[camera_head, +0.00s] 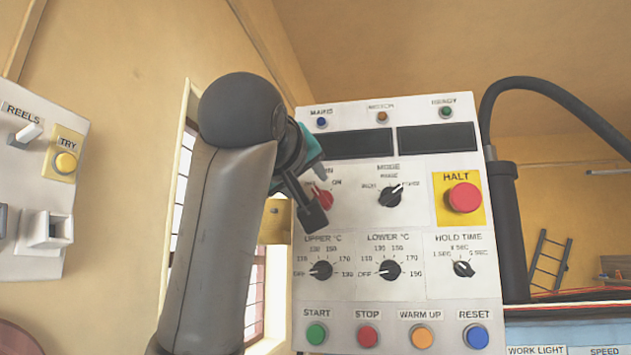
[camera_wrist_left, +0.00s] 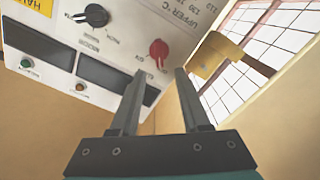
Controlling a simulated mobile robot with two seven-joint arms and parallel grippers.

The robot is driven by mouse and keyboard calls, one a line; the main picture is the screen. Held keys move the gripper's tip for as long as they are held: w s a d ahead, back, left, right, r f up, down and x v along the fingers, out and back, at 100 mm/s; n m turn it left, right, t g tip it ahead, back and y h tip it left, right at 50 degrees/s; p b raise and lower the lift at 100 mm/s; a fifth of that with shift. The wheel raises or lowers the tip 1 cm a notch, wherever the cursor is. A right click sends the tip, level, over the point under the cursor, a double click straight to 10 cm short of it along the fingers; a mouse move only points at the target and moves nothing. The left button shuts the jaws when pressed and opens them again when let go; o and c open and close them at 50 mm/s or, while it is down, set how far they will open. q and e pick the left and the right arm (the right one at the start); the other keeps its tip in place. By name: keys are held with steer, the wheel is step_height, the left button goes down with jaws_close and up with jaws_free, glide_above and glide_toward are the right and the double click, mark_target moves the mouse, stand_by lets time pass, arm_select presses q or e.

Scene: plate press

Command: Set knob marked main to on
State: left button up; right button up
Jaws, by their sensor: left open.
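The red main knob (camera_head: 324,199) is on the upper left of the white control panel (camera_head: 420,225), below the dark displays. Its label is partly covered by my left gripper; "ON" is readable to its upper right. The red knob (camera_wrist_left: 158,52) shows whole in the left wrist view, beyond the fingertips and roughly between them. My left gripper (camera_head: 317,194) is open and empty in front of the knob; the left wrist view shows its two fingers (camera_wrist_left: 160,76) apart. I cannot tell whether a finger touches the knob, or its exact setting. My right gripper is not in view.
A black mode knob (camera_head: 390,196) is right of the red knob, and a red halt button (camera_head: 463,197) is farther right. Black dials and coloured buttons fill the lower panel. A yellowish box (camera_wrist_left: 212,58) is beside the panel, near a window (camera_wrist_left: 258,60).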

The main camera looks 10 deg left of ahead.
mark_target(317, 193)
arm_select(q)
steer(key=w+p, duration=0.1)
steer(key=w, duration=0.5)
steer(key=shift+w, duration=0.25)
jaws_close()
stand_by(0.3)
